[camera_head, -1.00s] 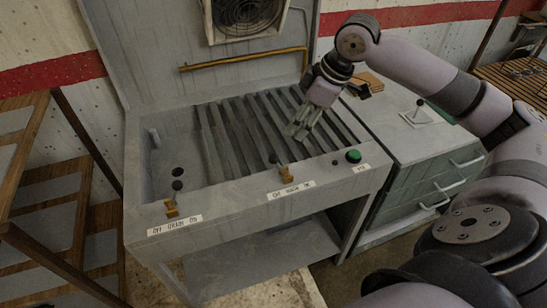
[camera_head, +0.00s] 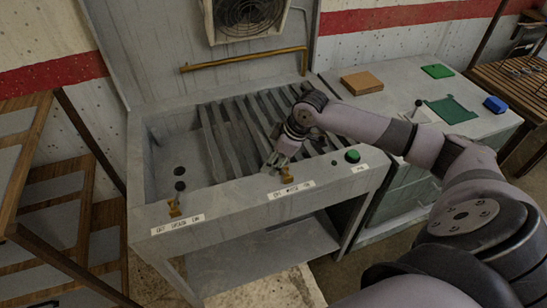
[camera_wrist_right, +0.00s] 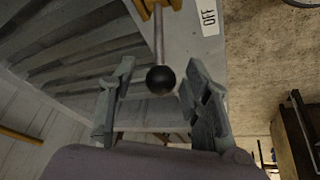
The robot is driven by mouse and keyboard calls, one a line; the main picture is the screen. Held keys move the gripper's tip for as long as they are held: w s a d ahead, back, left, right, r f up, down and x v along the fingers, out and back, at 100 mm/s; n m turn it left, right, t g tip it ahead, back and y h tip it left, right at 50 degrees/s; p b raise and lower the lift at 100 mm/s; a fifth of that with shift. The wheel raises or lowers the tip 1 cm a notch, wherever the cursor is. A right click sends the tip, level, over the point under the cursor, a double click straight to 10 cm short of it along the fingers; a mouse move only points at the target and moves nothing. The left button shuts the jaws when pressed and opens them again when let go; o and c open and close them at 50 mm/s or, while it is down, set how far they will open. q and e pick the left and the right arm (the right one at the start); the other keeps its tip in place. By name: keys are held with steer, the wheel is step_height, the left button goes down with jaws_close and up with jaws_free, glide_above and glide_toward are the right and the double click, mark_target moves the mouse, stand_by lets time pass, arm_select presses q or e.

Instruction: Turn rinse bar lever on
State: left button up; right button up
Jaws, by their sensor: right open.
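The rinse lever has a brass-coloured base (camera_head: 286,175) on the sink's front edge, above a label (camera_head: 291,190) that seems to read OFF RINSE ON. Its black ball knob (camera_wrist_right: 161,80) and thin rod show in the right wrist view. My right gripper (camera_head: 275,163) is over the sink's front edge at this lever, hiding the knob in the head view. In the right wrist view my right gripper (camera_wrist_right: 160,64) is open, with the knob appearing between its fingers. I see no finger closed on it. My left gripper is not in view.
A drain lever (camera_head: 180,186) stands at the left of the front edge. A green button (camera_head: 352,156) is right of the rinse lever. A cabinet top (camera_head: 385,105) at right holds a brown block (camera_head: 362,83) and green pieces.

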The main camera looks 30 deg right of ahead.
steer(key=shift+f, duration=0.2)
jaws_close()
stand_by(0.6)
